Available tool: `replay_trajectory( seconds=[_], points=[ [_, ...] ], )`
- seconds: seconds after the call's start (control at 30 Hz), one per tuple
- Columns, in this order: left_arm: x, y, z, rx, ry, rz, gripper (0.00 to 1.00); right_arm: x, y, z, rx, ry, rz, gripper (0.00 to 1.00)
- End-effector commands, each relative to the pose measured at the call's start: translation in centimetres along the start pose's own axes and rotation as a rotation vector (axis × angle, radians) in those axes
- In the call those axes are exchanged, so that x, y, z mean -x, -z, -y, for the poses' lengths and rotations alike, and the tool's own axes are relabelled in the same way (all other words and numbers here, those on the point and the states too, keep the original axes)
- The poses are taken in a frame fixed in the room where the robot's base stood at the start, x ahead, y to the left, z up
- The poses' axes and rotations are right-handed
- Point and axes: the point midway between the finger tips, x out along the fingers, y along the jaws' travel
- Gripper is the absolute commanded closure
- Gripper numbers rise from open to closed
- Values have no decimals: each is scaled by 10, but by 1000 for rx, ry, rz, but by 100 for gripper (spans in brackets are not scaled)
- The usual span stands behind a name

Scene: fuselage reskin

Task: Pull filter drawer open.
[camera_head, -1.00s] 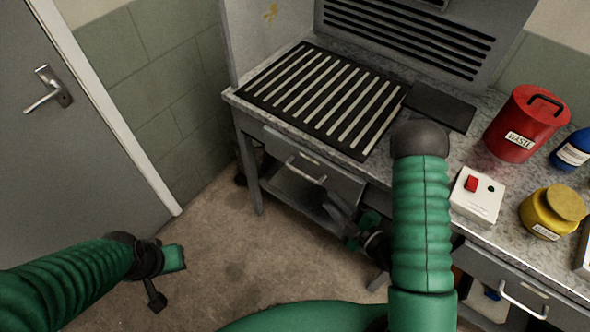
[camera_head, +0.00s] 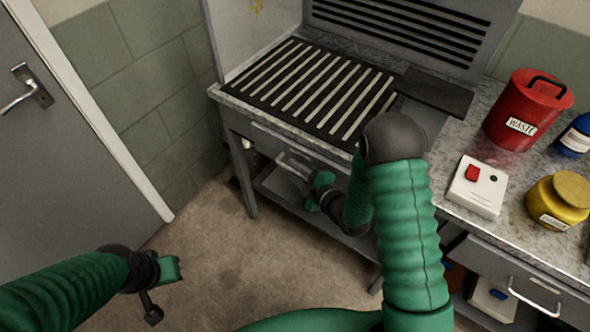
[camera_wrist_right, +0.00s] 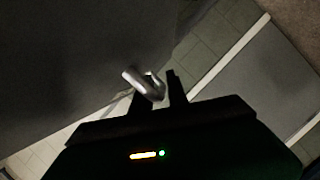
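The drawer with a silver bar handle (camera_head: 293,166) is under the slatted grille, in the left part of the grey bench. I take it for the filter drawer; its front (camera_head: 262,138) is partly behind my right arm. My right gripper (camera_head: 309,182) is just in front of the handle. In the right wrist view, its two dark fingers (camera_wrist_right: 160,86) are apart, and the handle (camera_wrist_right: 143,84) shows at their tips, overlapping the left finger. I cannot tell if they touch. My left gripper (camera_head: 164,285) is low on the left, above the floor, far from the drawer; its fingers are unclear.
A slatted black grille (camera_head: 315,88) lies on the bench top. A red waste can (camera_head: 522,105), a yellow jar (camera_head: 558,200) and a white switch box (camera_head: 477,187) stand at right. Another drawer handle (camera_head: 535,297) is lower right. The floor (camera_head: 225,275) before the bench is clear.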

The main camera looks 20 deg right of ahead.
Motion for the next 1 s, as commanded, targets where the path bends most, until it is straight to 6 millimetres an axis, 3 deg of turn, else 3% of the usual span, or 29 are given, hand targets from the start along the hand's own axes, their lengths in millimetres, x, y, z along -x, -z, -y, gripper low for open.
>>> replay_trajectory(
  seconds=[0.03,0.2,1.0],
  points=[
    [0,0,0,0,0,0,100,0,0,0,0,0,0,82],
    [0,0,0,0,0,0,100,0,1,0,1,0,0,100],
    [0,0,0,0,0,0,100,0,1,0,0,1,-4,100]
  ],
)
